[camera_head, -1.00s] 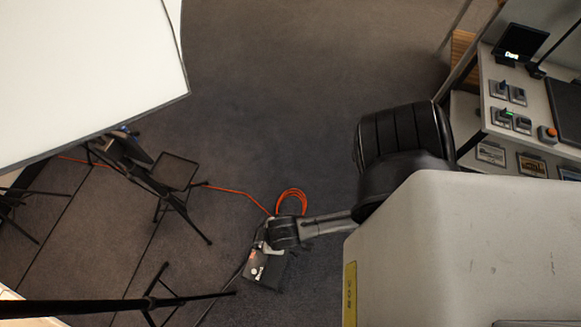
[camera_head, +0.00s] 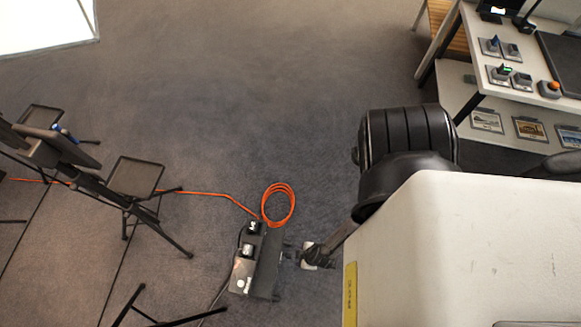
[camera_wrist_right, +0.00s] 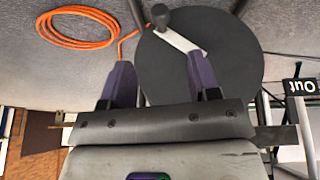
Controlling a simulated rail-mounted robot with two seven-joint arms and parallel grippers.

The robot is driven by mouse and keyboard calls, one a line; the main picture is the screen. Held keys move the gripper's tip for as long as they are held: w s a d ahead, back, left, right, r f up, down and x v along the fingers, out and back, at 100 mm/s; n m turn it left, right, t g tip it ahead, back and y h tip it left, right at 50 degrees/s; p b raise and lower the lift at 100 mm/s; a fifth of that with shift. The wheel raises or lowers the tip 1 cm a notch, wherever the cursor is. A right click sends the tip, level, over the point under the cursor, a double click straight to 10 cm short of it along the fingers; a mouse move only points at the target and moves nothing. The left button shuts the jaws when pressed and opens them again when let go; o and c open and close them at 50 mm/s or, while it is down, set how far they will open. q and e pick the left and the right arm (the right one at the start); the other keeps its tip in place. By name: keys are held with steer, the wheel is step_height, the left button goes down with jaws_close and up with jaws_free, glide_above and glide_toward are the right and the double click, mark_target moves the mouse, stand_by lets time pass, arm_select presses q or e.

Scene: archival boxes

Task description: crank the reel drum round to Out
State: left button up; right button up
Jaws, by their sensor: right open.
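The reel drum (camera_wrist_right: 198,68) is a dark round disc filling the middle of the right wrist view. Its crank has a pale flat arm (camera_wrist_right: 181,40) and a dark knob (camera_wrist_right: 161,16) at the disc's upper left. My right gripper (camera_wrist_right: 160,60) is open and empty. Its purple fingers are apart in front of the disc, below the knob in the picture; I cannot tell whether they touch it. A black label reading "Out" (camera_wrist_right: 302,87) is at the right edge. In the head view my right gripper (camera_head: 291,254) is small beside a dark upright plate (camera_head: 268,263). My left gripper is not in view.
A coil of orange cable (camera_head: 279,204) lies on the carpet beside the black floor unit (camera_head: 242,271). Folding stands (camera_head: 137,177) are at the left. A desk with switches (camera_head: 508,77) is at the upper right.

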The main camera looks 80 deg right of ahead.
mark_target(291, 255)
steer(key=b+x, duration=0.6)
steer(key=x, duration=0.4)
steer(key=shift+w+f, duration=0.2)
steer(key=shift+f, duration=0.05)
steer(key=shift+w+f+b, duration=0.3)
steer(key=shift+f+b, duration=0.35)
steer(key=shift+b, duration=0.05)
steer(key=shift+c, duration=0.3)
steer(key=shift+d, duration=0.1)
jaws_close()
